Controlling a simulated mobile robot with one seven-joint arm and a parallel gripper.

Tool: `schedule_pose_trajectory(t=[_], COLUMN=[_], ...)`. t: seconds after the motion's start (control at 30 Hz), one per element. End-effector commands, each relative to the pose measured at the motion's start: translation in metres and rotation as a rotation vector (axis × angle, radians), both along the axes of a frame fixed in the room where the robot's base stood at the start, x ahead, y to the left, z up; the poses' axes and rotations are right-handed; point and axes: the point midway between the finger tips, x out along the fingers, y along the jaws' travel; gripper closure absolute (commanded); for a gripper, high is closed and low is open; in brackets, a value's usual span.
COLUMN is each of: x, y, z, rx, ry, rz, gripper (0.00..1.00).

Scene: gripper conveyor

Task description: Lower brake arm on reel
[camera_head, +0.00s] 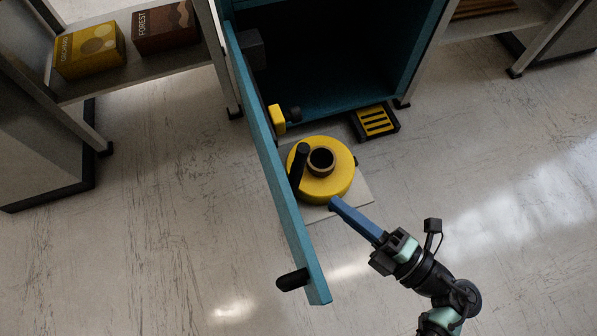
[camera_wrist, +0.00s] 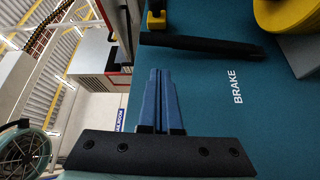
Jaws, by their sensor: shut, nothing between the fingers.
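My gripper (camera_head: 335,204) has long blue fingers and is shut and empty. In the head view its tips are at the lower right edge of the yellow reel (camera_head: 336,184), in front of the open teal door. In the wrist view the closed fingers (camera_wrist: 160,73) point up the picture. The brake arm (camera_wrist: 205,45), a black bar, lies across a teal panel beyond the tips, with a gap between. Its left end is by a yellow block (camera_wrist: 157,19), and its right end is near the reel (camera_wrist: 290,12). The word BRAKE is on the panel below the bar.
The teal door (camera_head: 290,220) stands open with a black handle (camera_head: 292,280). A black-and-yellow slotted piece (camera_head: 376,121) is by the cabinet (camera_head: 330,108). Shelves with boxes (camera_head: 90,50) stand at the left.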

Motion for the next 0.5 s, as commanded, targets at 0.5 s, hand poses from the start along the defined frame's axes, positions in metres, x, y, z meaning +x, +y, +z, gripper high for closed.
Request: schedule_pose_trajectory(t=[0.5], x=[0.021], y=[0.025], z=[0.003], rx=[0.001], ry=[-0.002], rz=[0.002], gripper=[1.00])
